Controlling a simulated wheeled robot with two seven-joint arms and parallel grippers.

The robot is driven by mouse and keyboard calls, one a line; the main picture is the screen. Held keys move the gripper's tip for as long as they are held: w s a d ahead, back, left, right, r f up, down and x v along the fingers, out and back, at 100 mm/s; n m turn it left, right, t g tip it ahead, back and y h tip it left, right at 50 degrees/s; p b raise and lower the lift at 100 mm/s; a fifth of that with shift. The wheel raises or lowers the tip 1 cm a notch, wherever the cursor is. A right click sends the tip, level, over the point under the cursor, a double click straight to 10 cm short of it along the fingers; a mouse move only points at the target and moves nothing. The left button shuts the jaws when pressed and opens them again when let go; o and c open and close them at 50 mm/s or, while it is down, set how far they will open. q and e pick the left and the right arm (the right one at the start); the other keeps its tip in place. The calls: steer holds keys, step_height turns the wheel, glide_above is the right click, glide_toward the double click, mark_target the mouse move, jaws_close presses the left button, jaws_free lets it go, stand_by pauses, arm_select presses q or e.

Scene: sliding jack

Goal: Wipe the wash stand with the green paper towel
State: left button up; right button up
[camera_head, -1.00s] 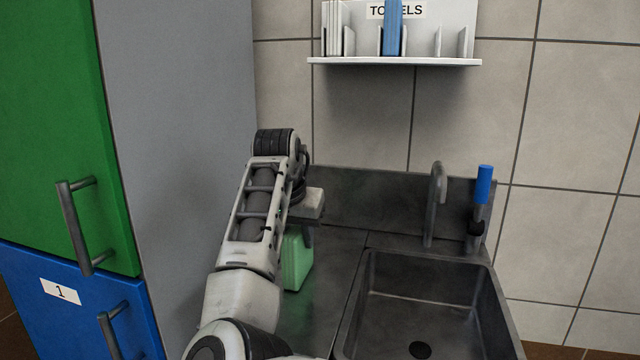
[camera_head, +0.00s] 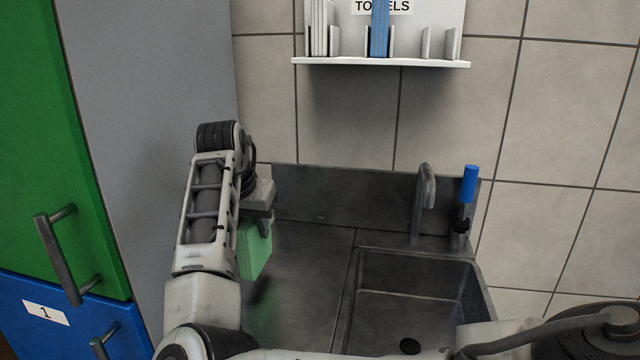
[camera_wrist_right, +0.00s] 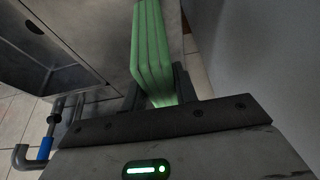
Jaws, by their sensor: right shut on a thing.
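The green paper towel (camera_head: 256,248) is a folded block held upright under my right gripper (camera_head: 259,208). In the right wrist view the towel (camera_wrist_right: 150,45) sits between the two dark fingers (camera_wrist_right: 160,95), which are shut on it. The grey metal wash stand (camera_head: 305,275) has a flat counter on the left and a sink basin on the right. The towel is over the left part of the counter, near the grey cabinet side. A dark shadow and a green tint show below it; I cannot tell whether it touches the counter. My left gripper is not in view.
The tap (camera_head: 423,200) and a blue-handled fitting (camera_head: 467,195) stand behind the basin (camera_head: 410,300). A towel shelf (camera_head: 380,63) with white and blue towels hangs on the tiled wall. Green and blue cabinet doors (camera_head: 45,150) with handles are at left. The counter's middle is clear.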

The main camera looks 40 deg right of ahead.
steer(key=shift+w+r+p, duration=0.1)
steer(key=shift+r+p, duration=2.4)
steer(key=shift+p, duration=0.35)
